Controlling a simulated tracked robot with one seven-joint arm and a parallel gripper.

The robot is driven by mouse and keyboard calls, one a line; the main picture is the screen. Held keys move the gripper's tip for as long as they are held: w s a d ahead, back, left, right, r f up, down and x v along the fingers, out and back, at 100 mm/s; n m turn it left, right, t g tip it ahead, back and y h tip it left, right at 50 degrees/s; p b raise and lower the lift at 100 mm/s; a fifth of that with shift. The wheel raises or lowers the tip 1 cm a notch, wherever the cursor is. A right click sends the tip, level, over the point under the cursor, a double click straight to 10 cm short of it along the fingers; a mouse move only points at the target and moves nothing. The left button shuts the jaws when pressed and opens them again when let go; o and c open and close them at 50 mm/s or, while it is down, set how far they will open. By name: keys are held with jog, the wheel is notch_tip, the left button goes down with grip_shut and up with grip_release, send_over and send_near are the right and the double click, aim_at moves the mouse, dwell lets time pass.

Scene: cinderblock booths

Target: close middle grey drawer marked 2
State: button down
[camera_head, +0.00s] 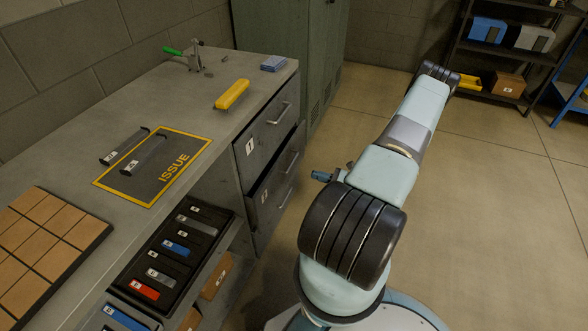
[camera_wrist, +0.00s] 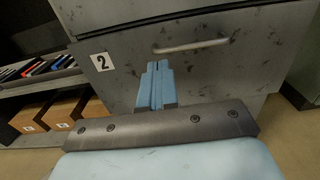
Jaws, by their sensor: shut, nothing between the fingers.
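The middle grey drawer marked 2 (camera_wrist: 130,75) fills much of the wrist view, with its white label on the left and a metal handle (camera_wrist: 190,46) near its top. In the head view the middle drawer (camera_head: 277,187) is below the drawer marked 1 (camera_head: 265,130). A dark gap shows along its top edge, so it stands slightly out. My gripper (camera_wrist: 158,68) is shut and empty, its blue fingers in front of the drawer face, left of and below the handle. Whether the fingertips touch the face cannot be told. Its blue fingers also show right of the drawers in the head view.
The grey bench (camera_head: 200,90) bears a yellow object (camera_head: 231,94), a clamp and an ISSUE mat (camera_head: 150,185). A dark tray (camera_head: 165,215) of labelled items sits on a shelf left of the drawers. A green cabinet (camera_head: 290,40) stands behind.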

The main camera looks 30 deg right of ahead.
aim_at(280, 164)
jog(key=x, duration=1.3)
jog(key=shift+w+a, duration=0.15)
jog(key=shift+w, duration=0.1)
jog(key=shift+w, duration=0.1)
